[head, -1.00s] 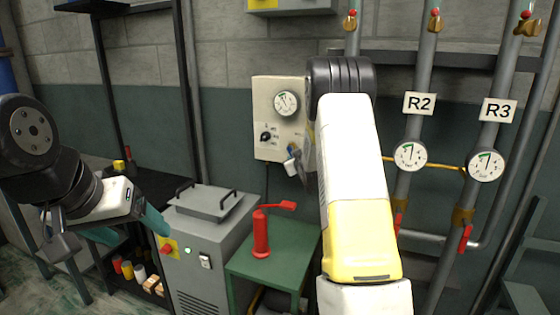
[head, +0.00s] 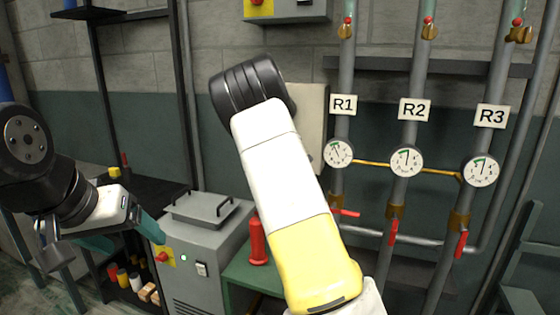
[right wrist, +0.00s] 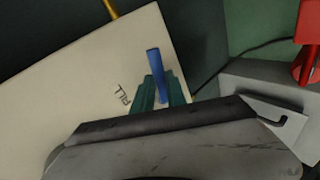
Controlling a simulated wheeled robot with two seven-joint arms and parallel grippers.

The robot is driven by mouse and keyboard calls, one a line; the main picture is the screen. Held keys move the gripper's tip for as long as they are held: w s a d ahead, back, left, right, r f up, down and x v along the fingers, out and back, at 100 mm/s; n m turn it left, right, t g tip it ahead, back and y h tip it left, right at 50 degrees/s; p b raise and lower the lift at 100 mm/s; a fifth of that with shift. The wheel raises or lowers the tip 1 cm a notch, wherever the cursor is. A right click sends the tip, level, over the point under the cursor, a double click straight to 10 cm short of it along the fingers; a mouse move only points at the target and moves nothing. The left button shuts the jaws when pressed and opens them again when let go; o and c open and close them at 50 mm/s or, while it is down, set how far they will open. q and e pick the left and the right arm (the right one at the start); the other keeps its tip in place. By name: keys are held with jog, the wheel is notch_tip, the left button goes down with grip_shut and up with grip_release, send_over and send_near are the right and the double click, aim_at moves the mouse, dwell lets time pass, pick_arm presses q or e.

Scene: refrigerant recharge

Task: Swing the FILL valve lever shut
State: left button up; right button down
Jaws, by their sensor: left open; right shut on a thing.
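The cream panel (head: 312,125) is mostly hidden behind my right arm in the head view. In the right wrist view the panel (right wrist: 95,95) fills the left and middle, with partly covered lettering beside a blue lever (right wrist: 153,64), which I take as the FILL valve lever. My right gripper (right wrist: 160,86) has its teal fingers on both sides of the lever and is shut on it; the lever's upper end sticks out beyond them. The lever is hidden in the head view. My left gripper (head: 135,236) is open and empty, near the grey machine.
A grey machine (head: 205,237) and a green table with a red pump (head: 257,241) stand below. A dark shelf is at left.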

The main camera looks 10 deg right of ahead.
jog(key=shift+a+r+n+g+h, duration=0.15)
jog(key=shift+r+n+g+h, duration=0.2)
jog(key=shift+n+g+h, duration=0.2)
jog(key=shift+w, duration=0.1)
jog(key=c, duration=1.3)
grip_release()
jog(key=shift+c, duration=0.2)
jog(key=v, duration=0.8)
jog(key=shift+f, duration=0.1)
